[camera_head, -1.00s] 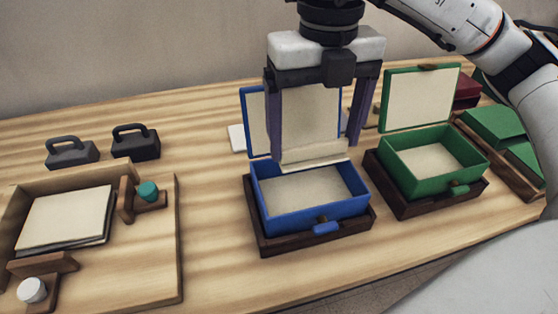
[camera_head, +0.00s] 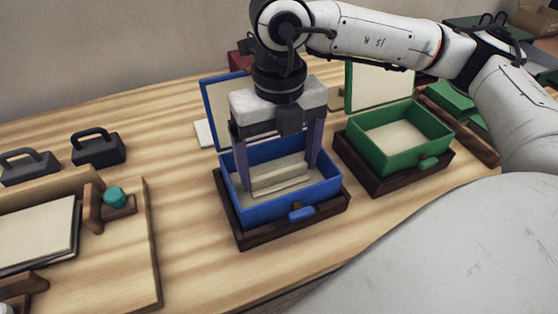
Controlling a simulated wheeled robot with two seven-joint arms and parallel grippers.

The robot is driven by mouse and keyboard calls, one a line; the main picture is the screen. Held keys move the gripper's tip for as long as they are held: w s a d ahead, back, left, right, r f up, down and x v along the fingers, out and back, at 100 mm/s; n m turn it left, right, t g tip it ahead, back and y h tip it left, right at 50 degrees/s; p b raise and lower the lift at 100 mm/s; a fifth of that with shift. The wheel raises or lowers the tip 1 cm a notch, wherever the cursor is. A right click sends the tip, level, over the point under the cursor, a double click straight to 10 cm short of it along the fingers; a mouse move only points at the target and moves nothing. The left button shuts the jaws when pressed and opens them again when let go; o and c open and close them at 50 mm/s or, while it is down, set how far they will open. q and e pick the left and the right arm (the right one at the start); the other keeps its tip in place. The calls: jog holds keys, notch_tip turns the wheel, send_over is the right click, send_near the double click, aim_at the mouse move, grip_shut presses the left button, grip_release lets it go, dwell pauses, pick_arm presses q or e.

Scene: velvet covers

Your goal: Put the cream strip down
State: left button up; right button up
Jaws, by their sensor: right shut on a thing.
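The cream strip (camera_head: 277,174) is a pale, folded-looking piece between the two purple fingers of my right gripper (camera_head: 279,178). The gripper is shut on it and points straight down into the open blue box (camera_head: 258,212). The strip is low inside the blue box walls, over its cream floor. I cannot tell whether it touches the floor. The blue lid (camera_head: 212,100) stands raised behind, partly hidden by my gripper. My left gripper is not in view.
An open green box (camera_head: 393,163) stands to the right on a dark base. Two dark weights with handles (camera_head: 98,149) and a wooden tray (camera_head: 150,255) with cream sheets are at the left. Bare table lies between the tray and the blue box.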

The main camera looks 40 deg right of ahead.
aim_at(279, 171)
jog(key=shift+f, duration=0.15)
jog(key=o, duration=0.9)
notch_tip(279, 171, up, 12)
jog(key=shift+r+p, duration=0.2)
jog(key=shift+p, duration=0.55)
